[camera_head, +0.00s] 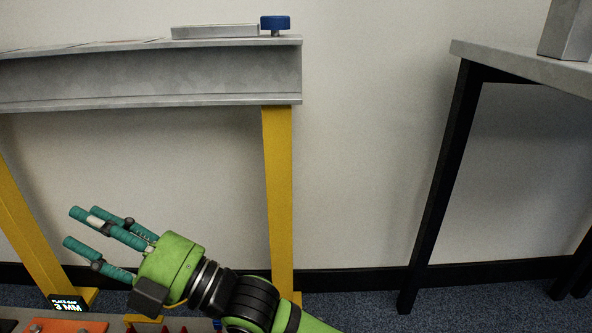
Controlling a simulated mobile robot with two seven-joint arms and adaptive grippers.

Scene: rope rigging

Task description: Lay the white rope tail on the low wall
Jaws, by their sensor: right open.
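My right gripper (82,232) is green with teal fingers and reaches in from the lower right. Its fingers point left and stand apart, with no rope visible between them. It is in front of the space under a grey steel beam, left of the beam's right yellow leg. I cannot make out the white rope tail in this view. I see nothing that I can clearly name as the low wall. My left gripper is not in view.
The grey beam (150,78) on yellow legs (278,190) carries a flat plate (214,32) and a blue knob (275,22). A black-legged table (500,57) stands at right. A small display (67,302) and an orange part (68,326) sit at lower left.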

